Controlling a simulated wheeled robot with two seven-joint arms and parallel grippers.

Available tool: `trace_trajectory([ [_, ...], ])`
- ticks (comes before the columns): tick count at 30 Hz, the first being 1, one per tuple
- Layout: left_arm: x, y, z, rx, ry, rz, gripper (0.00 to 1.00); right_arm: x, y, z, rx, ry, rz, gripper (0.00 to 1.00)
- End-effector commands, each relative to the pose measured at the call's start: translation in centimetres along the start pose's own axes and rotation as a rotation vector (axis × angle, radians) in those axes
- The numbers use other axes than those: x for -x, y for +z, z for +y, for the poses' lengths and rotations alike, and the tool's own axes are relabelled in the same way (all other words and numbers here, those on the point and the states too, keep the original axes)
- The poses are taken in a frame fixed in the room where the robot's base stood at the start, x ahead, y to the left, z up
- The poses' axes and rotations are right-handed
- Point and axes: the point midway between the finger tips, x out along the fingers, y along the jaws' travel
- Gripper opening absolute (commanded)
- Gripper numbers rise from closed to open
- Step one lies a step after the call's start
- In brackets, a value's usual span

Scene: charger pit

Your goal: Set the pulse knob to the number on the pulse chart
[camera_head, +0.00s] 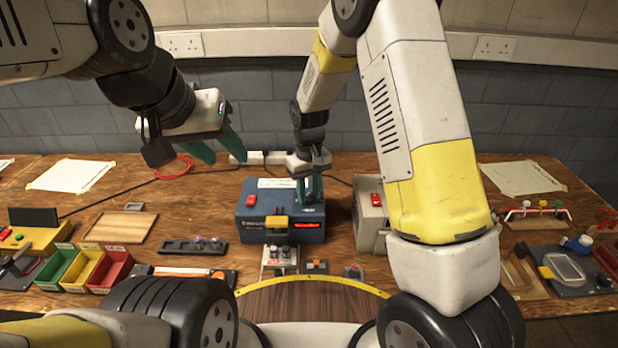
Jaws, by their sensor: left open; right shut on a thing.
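A blue charger box (254,226) stands on the middle of the bench, with red switches, a yellow part and a pale label (278,183) on it. My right gripper (310,194) reaches down to the right part of its top. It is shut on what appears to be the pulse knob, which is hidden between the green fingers. My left gripper (217,152) is open and empty, held above the bench to the left of the box. I cannot tell which sheet is the pulse chart, and no number is readable.
Paper sheets lie at the left (73,175) and right (522,178) of the bench. Green, yellow and red bins (110,268) stand at front left, near a wooden board (121,227). A grey box (369,217) stands close to the right of the blue box, partly behind my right arm.

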Motion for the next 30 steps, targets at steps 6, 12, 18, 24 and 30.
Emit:
trace_trajectory([
  [6,0.00,0.00,0.00,0.000,0.000,0.000,0.43,0.08,-0.08,-0.02,-0.119,0.001,0.002,0.00],
  [12,0.00,0.00,0.00,0.000,0.000,0.000,0.43,0.09,-0.08,0.00,-0.181,0.000,0.002,0.00],
  [18,0.00,0.00,0.00,0.000,0.000,0.000,0.43,0.10,-0.09,0.03,-0.202,0.000,0.003,0.00],
  [24,0.00,0.00,0.00,0.000,0.000,0.000,0.43,0.10,-0.10,0.04,-0.203,0.000,0.003,0.00],
  [30,0.00,0.00,0.00,0.000,0.000,0.000,0.43,0.10,-0.10,0.04,-0.202,0.000,0.003,0.46],
])
